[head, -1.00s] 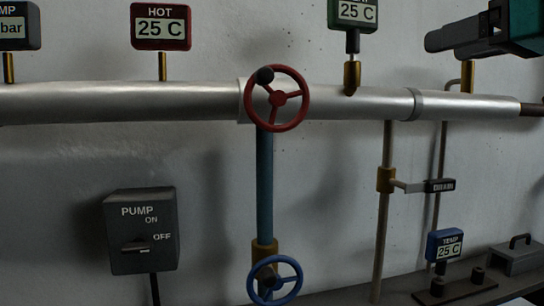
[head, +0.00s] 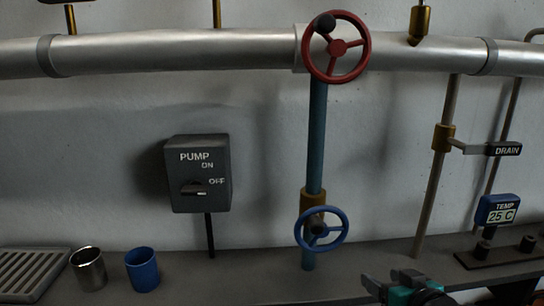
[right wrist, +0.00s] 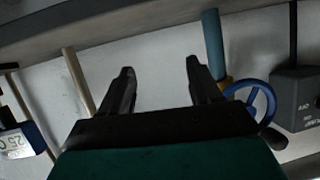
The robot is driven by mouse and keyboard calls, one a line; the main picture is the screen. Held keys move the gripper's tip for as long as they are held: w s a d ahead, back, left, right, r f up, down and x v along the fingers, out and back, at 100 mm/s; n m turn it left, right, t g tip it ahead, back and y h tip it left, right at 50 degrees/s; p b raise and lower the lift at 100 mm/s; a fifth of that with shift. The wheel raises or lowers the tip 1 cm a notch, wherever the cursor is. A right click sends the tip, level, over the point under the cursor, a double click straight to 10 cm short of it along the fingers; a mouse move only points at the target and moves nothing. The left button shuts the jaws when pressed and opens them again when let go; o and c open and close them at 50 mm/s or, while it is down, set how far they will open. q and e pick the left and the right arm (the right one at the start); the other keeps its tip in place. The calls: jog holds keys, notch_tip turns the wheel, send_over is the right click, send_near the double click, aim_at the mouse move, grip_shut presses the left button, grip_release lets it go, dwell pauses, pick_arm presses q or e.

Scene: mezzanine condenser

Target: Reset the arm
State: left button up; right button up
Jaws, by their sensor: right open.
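My right gripper (head: 392,284) shows at the bottom of the head view, right of centre, below and to the right of the blue valve wheel (head: 321,229). In the right wrist view its two dark fingers (right wrist: 158,80) are spread apart with nothing between them. The wrist view looks upside down toward the wall, with the blue wheel to the right of the fingers. My left gripper does not show in either view.
A red valve wheel (head: 336,47) sits on the silver pipe (head: 180,50). A pump switch box (head: 198,173) hangs on the wall. A metal cup (head: 89,269), a blue cup (head: 142,269) and a grate (head: 30,272) stand at lower left. A DRAIN lever (head: 490,149) and blue TEMP gauge (head: 497,210) are at right.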

jog(key=s+a+f+g, duration=0.1)
jog(key=s+a+f, duration=0.1)
jog(key=s+f, duration=0.6)
jog(key=s+a+f+n+g+p, duration=0.1)
jog(key=s+a+f, duration=0.2)
jog(key=s+f, duration=0.6)
jog(key=s, duration=0.4)
jog(key=shift+s+a+f+h, duration=0.15)
jog(key=shift+s+f+h, duration=0.1)
jog(key=shift+h, duration=0.15)
